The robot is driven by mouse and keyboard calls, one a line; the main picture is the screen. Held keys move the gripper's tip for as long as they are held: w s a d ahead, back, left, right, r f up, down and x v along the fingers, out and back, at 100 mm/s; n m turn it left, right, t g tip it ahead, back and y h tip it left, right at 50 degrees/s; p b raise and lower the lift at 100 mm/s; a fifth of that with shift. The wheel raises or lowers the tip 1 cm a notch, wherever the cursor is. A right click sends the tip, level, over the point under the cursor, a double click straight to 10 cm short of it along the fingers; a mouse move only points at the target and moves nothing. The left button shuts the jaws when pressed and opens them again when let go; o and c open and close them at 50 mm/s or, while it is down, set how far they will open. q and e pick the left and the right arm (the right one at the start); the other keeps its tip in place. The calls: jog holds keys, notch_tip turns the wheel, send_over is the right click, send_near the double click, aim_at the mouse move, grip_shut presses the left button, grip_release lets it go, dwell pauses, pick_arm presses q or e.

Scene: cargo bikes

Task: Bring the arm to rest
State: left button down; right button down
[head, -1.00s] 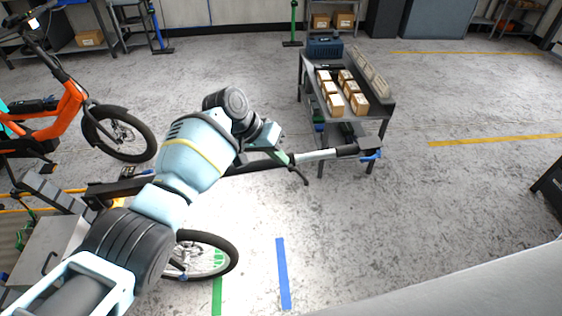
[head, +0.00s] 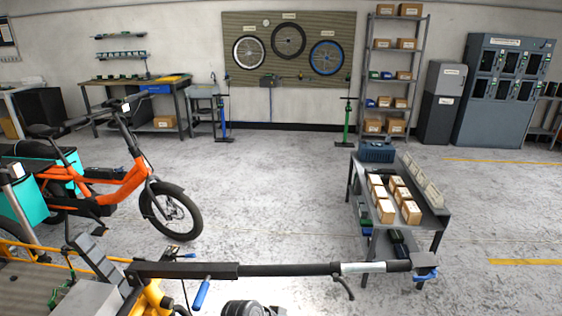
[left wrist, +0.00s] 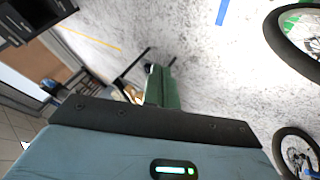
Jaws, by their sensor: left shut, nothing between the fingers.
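My left gripper (left wrist: 160,72) shows in the left wrist view as green fingers, shut and empty. It is over the grey floor, with nothing seen touching it. In the head view only a dark round part at the bottom edge, apparently a joint of my left arm (head: 243,308), shows; its gripper is out of that frame. My right gripper is in neither view.
A dark horizontal bar (head: 285,269) with a clamp end crosses low in front. The orange cargo bike (head: 125,180) stands left. A grey cart (head: 440,215) with boxes (head: 384,210) stands right. The middle floor is open. Wheels (left wrist: 300,40) show at right in the wrist view.

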pick_arm(q)
jog(key=s+a+f+n+t+y, duration=0.1)
jog(key=s+a+f+n+t, duration=0.1)
jog(key=s+a+f, duration=0.55)
jog(key=s+a+t+y, duration=0.2)
jog(key=s+a, duration=0.6)
jog(key=s, duration=0.3)
jog(key=s+a+t+y, duration=0.1)
jog(key=s+a+y, duration=0.1)
jog(key=s+a, duration=0.6)
jog(key=s, duration=0.3)
jog(key=shift+s+r+t, duration=0.25)
jog(key=shift+t, duration=0.15)
jog(key=shift+w, duration=0.1)
